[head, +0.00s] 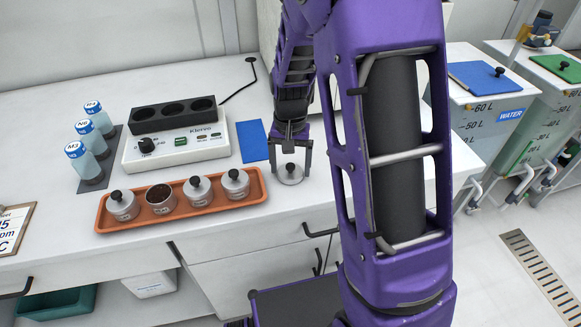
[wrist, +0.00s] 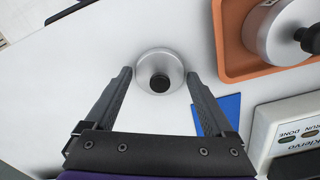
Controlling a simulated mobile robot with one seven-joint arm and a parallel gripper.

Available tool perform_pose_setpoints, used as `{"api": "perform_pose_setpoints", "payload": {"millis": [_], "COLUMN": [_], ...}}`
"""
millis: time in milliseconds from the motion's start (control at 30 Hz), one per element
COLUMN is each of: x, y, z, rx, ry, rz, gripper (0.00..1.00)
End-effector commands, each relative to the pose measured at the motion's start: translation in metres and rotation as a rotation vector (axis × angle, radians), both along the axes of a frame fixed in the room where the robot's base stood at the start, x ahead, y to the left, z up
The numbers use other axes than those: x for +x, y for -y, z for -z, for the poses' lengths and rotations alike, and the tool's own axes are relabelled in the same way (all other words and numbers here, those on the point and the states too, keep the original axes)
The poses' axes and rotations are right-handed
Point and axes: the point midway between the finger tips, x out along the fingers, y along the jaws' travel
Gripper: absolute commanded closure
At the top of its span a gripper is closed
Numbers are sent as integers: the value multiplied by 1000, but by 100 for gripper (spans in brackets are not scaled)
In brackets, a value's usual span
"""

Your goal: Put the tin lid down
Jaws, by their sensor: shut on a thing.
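The tin lid (head: 291,176) is a silver disc with a black knob. My gripper (head: 290,165) has one finger on each side of it and is shut on it. In the wrist view, the lid (wrist: 160,63) sits between the tips of my gripper (wrist: 159,75), its knob facing the camera. It is over the white counter, right of the tray and in front of a blue mat. I cannot tell whether it touches the counter. An open tin (head: 160,207) with dark contents stands in the orange tray (head: 220,207).
Several lidded tins stand in the tray, including one at its right end (head: 235,184). Behind are a white heater unit (head: 205,148) and the blue mat (head: 251,141). Bare counter (head: 310,205) lies around the lid, with the front edge near.

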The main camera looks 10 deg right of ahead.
Motion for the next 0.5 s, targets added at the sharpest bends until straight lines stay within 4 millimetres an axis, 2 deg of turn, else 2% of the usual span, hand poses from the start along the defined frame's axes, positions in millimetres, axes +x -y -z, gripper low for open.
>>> {"api": "perform_pose_setpoints", "payload": {"millis": [333, 367, 400, 433, 500], "x": [0, 0, 0, 0, 0], "y": [0, 0, 0, 0, 0], "z": [6, 6, 5, 5, 5], "rx": [0, 0, 0, 0, 0], "ry": [1, 1, 1, 1, 1], "rz": [0, 0, 0, 0, 0], "gripper": [64, 10, 3, 0, 0]}}
